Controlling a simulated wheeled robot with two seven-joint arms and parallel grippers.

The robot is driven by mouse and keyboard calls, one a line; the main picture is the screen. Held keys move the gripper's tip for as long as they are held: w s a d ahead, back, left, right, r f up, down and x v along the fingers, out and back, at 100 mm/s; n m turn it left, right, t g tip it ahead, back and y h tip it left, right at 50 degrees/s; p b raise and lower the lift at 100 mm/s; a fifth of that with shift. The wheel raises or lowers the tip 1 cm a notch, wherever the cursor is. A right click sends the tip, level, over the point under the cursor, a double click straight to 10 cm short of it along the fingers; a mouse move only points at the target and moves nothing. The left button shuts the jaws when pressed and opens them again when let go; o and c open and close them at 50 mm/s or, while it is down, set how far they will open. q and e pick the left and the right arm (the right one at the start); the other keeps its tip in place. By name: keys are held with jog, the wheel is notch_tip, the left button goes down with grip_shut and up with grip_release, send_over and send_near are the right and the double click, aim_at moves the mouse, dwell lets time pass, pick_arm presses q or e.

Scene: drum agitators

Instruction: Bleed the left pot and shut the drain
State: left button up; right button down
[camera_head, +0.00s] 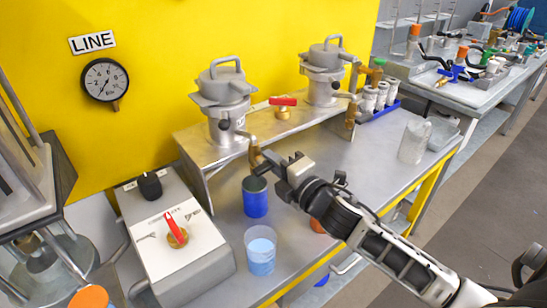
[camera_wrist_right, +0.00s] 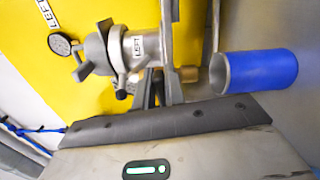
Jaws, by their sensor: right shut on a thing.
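The left pot (camera_head: 224,108) is a grey metal vessel with a clamped lid and top handle, standing on the raised metal shelf. In the right wrist view it bears a LEFT label (camera_wrist_right: 138,46). Its brass drain tap (camera_head: 254,151) hangs at the shelf's front edge. My right gripper (camera_head: 258,166) is at this tap with its fingers shut on it; the exact grip is partly hidden. A blue cup (camera_head: 255,202) stands below the tap, and also shows in the right wrist view (camera_wrist_right: 262,72). My left gripper is not in view.
A second pot (camera_head: 323,76) stands right on the shelf (camera_head: 295,125), with a red-handled valve (camera_head: 283,103) between. A control box with a red lever (camera_head: 175,228) is at left. A clear beaker of blue liquid (camera_head: 261,252) is near the front. A LINE gauge (camera_head: 105,80) is on the wall.

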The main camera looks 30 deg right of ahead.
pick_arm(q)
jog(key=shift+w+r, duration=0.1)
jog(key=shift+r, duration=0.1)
pick_arm(e)
jog(key=shift+d+m, duration=0.1)
jog(key=shift+m, duration=0.6)
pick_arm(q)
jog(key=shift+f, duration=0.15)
pick_arm(e)
jog(key=shift+f, duration=0.1)
jog(key=c, duration=1.5)
grip_release()
jog(key=shift+o, duration=0.2)
jog(key=shift+s+f, duration=0.15)
jog(key=shift+s, duration=0.15)
pick_arm(q)
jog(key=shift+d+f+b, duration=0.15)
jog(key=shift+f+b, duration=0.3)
jog(key=shift+b, duration=0.6)
pick_arm(e)
jog(key=s+d, duration=0.2)
jog(key=s, duration=1.3)
